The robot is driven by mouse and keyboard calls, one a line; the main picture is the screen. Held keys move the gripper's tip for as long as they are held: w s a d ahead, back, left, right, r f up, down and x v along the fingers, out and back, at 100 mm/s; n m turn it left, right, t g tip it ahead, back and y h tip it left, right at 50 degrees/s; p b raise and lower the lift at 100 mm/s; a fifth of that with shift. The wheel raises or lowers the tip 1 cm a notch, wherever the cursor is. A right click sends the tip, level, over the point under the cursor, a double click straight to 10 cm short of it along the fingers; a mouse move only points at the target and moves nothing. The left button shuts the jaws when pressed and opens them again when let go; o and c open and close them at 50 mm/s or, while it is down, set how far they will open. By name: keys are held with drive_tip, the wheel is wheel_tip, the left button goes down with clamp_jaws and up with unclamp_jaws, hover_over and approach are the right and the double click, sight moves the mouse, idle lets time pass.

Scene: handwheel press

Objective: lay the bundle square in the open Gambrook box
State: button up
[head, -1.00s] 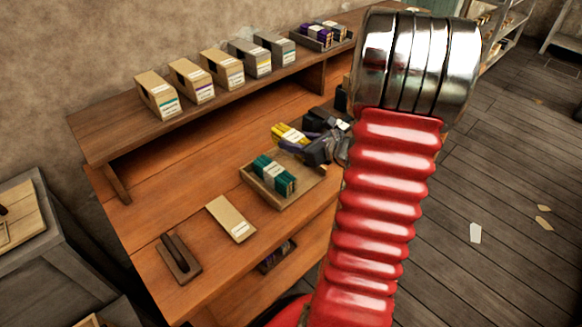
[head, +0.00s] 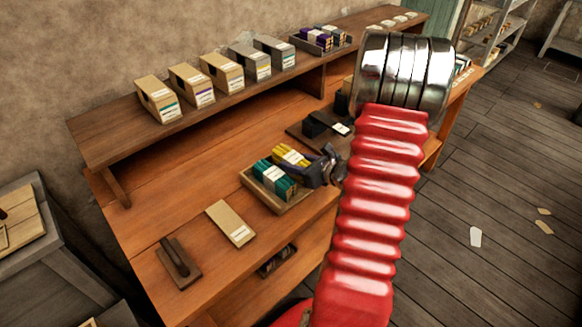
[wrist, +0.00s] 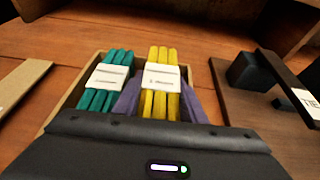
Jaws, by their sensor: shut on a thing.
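The open cardboard box (head: 284,207) sits on the bench; I cannot read a name on it. A teal bundle with a white band (head: 272,178) lies in its left part. My gripper (head: 306,172) is shut on a yellow bundle (head: 290,154), also white-banded. In the wrist view, purple fingers flank the yellow bundle (wrist: 161,99), which lies beside and roughly parallel to the teal bundle (wrist: 107,84). The yellow bundle is over or in the box's right part; I cannot tell whether it touches the floor. My gripper body hides the box's near end in the wrist view.
A flat tan board (head: 230,223) and a dark handled block (head: 178,262) lie left of the box. A dark plate with black blocks (head: 318,124) lies beyond it. Several labelled boxes (head: 220,72) and a tray of bundles (head: 320,40) line the raised shelf.

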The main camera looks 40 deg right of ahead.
drive_tip(key=shift+f, duration=0.75)
drive_tip(key=shift+f, duration=0.25)
drive_tip(key=o, duration=1.2)
drive_tip(key=shift+s+r, duration=0.1)
drive_tip(key=shift+s, duration=0.05)
drive_tip(key=v, duration=1.3)
drive_tip(key=shift+s+r, duration=0.15)
drive_tip(key=shift+s, duration=0.1)
